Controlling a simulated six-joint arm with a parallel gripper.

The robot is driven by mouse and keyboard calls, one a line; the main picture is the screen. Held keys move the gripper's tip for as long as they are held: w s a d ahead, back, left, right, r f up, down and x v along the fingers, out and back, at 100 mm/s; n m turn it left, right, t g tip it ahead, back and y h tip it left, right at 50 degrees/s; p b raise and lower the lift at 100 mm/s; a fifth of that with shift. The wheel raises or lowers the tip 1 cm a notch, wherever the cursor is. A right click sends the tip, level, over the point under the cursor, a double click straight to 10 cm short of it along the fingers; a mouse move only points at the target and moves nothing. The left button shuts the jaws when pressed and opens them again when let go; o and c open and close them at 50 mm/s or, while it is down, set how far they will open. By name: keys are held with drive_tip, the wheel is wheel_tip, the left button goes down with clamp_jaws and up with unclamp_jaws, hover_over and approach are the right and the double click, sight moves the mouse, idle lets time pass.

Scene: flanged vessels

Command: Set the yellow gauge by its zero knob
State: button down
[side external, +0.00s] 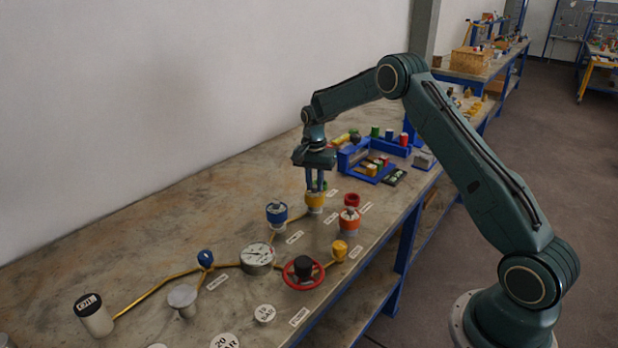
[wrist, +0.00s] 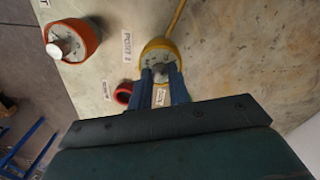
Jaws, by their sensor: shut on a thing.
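The yellow gauge (side external: 314,203) stands upright on the bench, a yellow-rimmed body with a pale face. It also shows at the top centre of the wrist view (wrist: 157,45). My gripper (side external: 316,190) points straight down over it, with its two blue fingers at the top of the gauge. In the wrist view the fingertips (wrist: 161,72) are shut on the small grey zero knob (wrist: 160,68) at the face. The fingers hide most of the knob, and its pointer reading is too small to tell.
A blue-topped vessel (side external: 277,215) stands to the left and an orange one (side external: 349,221) to the right, with a red ring (side external: 352,199) behind it. A white dial (side external: 257,258) and red handwheel (side external: 303,272) are nearer. Blue racks (side external: 375,160) stand behind.

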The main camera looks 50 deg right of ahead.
sight(313, 186)
drive_tip(key=c, duration=1.3)
unclamp_jaws()
drive_tip(key=shift+r, duration=0.1)
wheel_tip(313, 186, up, 14)
drive_tip(key=shift+f, duration=0.2)
drive_tip(key=shift+w+a+r, duration=0.1)
